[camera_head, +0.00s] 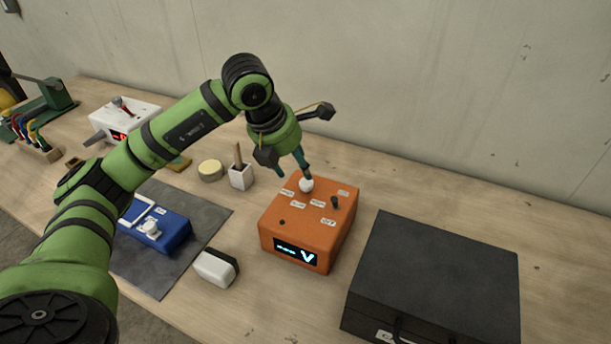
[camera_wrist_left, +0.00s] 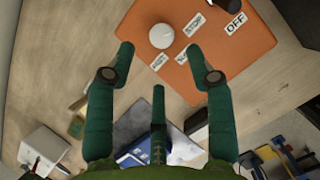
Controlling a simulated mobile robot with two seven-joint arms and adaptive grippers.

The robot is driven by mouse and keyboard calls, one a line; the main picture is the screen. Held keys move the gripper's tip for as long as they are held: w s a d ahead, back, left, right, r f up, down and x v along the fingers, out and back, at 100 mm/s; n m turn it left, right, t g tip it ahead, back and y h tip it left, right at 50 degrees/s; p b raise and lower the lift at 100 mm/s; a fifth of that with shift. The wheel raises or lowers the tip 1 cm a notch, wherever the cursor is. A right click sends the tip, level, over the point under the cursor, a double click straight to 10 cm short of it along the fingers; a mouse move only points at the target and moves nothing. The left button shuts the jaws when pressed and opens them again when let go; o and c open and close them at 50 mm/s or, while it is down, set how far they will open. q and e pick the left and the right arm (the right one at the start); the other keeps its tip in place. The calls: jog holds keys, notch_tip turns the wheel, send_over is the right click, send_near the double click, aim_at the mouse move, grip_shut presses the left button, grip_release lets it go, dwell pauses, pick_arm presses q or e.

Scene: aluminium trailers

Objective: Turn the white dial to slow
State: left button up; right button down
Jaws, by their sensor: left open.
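The white dial (camera_head: 306,185) is a round knob on top of the orange box (camera_head: 291,235), near its back edge. It also shows in the wrist view (camera_wrist_left: 162,36), with small labels around it; one label farther off reads OFF (camera_wrist_left: 236,23). Which way the dial points cannot be told. My left gripper (camera_head: 293,174) is open, with its fingers pointing down just above the back of the box. In the wrist view my left gripper (camera_wrist_left: 160,58) has its fingers spread and the dial ahead of the gap, apart from them. My right gripper is not in view.
A black knob (camera_head: 335,202) sits on the box. A black case (camera_head: 435,270) stands to the right. A white-and-black block (camera_head: 216,267), a blue device (camera_head: 170,234) on a dark mat (camera_head: 212,218) and a cup (camera_head: 241,178) lie left. The wall is behind.

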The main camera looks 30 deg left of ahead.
aim_at(305, 182)
pick_arm(q)
jog(key=p+x, duration=0.1)
jog(key=x, duration=0.4)
jog(key=shift+d+p, duration=0.1)
jog(key=shift+p, duration=0.25)
jog(key=shift+w+d+f, duration=0.1)
jog(key=shift+w+f, duration=0.1)
jog(key=shift+f, duration=0.35)
jog(key=shift+c, duration=0.4)
grip_shut()
